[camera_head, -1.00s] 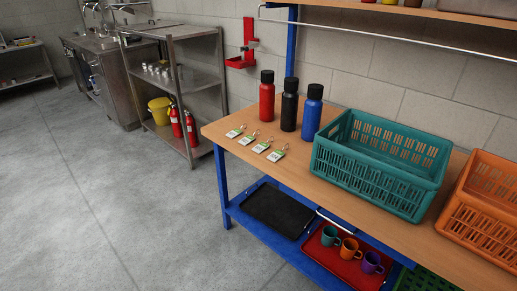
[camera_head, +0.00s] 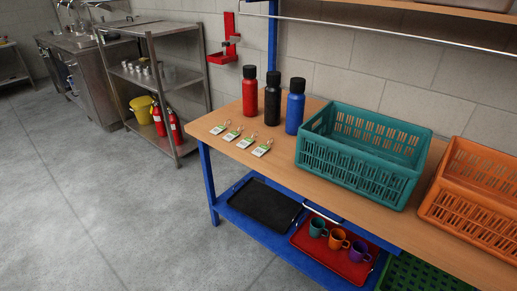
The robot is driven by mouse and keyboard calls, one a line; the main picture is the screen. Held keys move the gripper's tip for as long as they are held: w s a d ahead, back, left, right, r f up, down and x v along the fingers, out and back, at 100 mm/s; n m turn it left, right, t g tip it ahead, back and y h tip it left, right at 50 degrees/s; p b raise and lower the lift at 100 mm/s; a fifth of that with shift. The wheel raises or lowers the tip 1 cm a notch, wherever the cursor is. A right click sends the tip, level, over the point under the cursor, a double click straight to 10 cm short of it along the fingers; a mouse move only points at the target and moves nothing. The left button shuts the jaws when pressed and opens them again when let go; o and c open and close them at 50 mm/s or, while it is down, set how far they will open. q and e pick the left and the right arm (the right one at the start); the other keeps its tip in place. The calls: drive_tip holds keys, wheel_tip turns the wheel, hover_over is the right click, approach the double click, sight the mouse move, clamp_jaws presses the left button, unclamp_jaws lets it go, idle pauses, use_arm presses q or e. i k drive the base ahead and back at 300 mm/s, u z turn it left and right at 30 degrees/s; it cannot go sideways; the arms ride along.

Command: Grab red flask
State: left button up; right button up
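A red flask (camera_head: 250,92) with a black cap stands upright on the wooden workbench (camera_head: 275,165), near its back left corner. A black flask (camera_head: 272,100) stands upright just to its right. A blue flask (camera_head: 295,107) with a black cap stands upright to the right of the black one. Neither of my grippers is in view.
Several key tags (camera_head: 245,139) lie in front of the flasks. A teal crate (camera_head: 360,150) and an orange crate (camera_head: 470,200) stand to the right. The lower shelf holds a black tray (camera_head: 264,205) and a red tray with mugs (camera_head: 350,268). Open floor (camera_head: 110,210) lies left.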

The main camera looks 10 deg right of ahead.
sight(250, 85)
drive_tip(key=u, duration=0.5)
drive_tip(key=k, duration=0.6)
drive_tip(key=u, duration=0.7)
drive_tip(key=i, duration=2.95)
drive_tip(key=z, duration=1.9)
drive_tip(key=i, duration=0.95)
drive_tip(key=z, duration=0.8)
